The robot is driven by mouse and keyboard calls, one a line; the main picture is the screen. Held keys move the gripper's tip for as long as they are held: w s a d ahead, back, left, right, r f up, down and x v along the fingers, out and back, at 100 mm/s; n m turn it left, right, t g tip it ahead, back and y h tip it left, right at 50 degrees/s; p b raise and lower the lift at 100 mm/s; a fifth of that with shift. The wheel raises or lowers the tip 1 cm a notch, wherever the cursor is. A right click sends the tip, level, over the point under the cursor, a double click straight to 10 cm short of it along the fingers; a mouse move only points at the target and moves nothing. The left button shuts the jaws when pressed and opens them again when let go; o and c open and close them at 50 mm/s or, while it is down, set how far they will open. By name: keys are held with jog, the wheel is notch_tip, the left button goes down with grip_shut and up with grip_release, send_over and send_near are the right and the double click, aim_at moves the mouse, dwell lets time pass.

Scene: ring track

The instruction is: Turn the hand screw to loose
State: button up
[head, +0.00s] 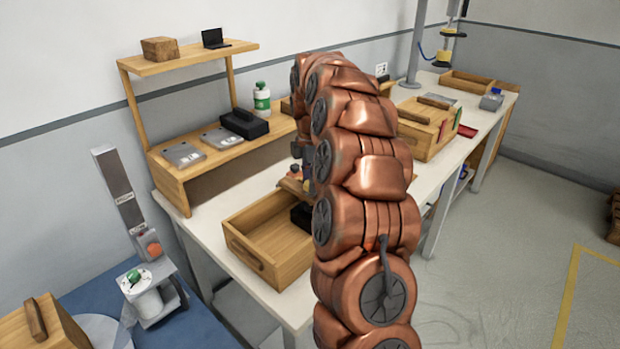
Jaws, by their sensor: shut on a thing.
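My copper arm rises in the middle of the head view and bends down behind itself over the bench. My gripper (302,155) shows only as a dark part at the arm's left edge, mostly hidden by the arm. It is shut on a small orange-brown part, which looks like the hand screw (293,171), above a wooden piece (291,186). The screw's turn position cannot be made out. At the left, a grey upright plate (120,190) carries two small labels, the lower seeming to read "loose".
An open wooden tray (250,262) lies on the white bench just below the gripper. A shelf unit (168,172) with grey boxes, a black case (244,124) and a bottle (262,100) stands behind. A wooden crate (420,138) is to the right.

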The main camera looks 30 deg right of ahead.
jog(key=shift+n, duration=0.5)
jog(key=o, duration=1.1)
jog(key=shift+o, duration=0.2)
notch_tip(320, 180, up, 12)
dwell(0.3)
dwell(0.5)
